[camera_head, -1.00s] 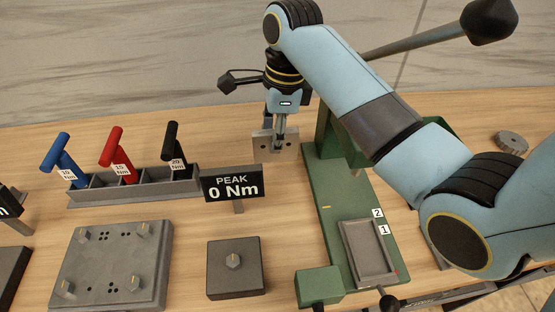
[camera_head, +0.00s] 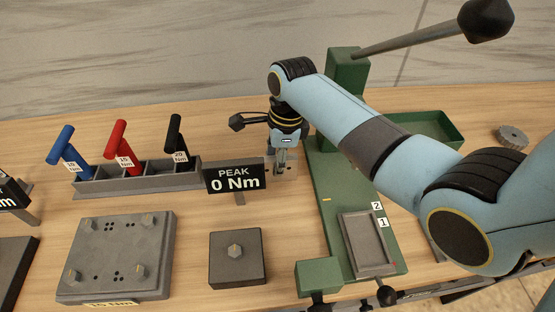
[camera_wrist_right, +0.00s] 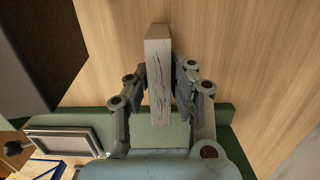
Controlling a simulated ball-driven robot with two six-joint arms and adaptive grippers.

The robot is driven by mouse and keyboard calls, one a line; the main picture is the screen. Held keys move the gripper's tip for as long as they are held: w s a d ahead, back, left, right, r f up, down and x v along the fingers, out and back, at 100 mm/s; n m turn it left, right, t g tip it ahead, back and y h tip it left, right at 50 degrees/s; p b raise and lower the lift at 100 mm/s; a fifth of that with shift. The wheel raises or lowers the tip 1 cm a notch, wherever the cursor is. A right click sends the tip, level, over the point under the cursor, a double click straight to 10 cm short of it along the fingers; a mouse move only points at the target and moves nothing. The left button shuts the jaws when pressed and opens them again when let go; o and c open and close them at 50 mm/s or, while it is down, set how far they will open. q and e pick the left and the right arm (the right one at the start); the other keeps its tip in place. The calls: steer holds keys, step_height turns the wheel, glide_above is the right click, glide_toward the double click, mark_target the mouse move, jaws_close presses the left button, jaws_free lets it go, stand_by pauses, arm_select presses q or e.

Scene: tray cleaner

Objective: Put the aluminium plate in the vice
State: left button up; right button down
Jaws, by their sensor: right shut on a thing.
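My right gripper (camera_head: 282,170) is shut on the grey aluminium plate (camera_wrist_right: 158,85), which stands edge-on between the fingers in the right wrist view. A green block (camera_head: 319,276) with a black knob at the front of the green base (camera_head: 331,215) looks like part of the vice; I cannot tell for sure. My left gripper is not in view.
A green column (camera_head: 348,75) with a long lever rises at the back. A grey tray (camera_head: 347,235) marked 1 and 2 lies on the base. A rack (camera_head: 138,182) holds blue, red and black tools.

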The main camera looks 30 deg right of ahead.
steer(key=c, duration=1.2)
jaws_free()
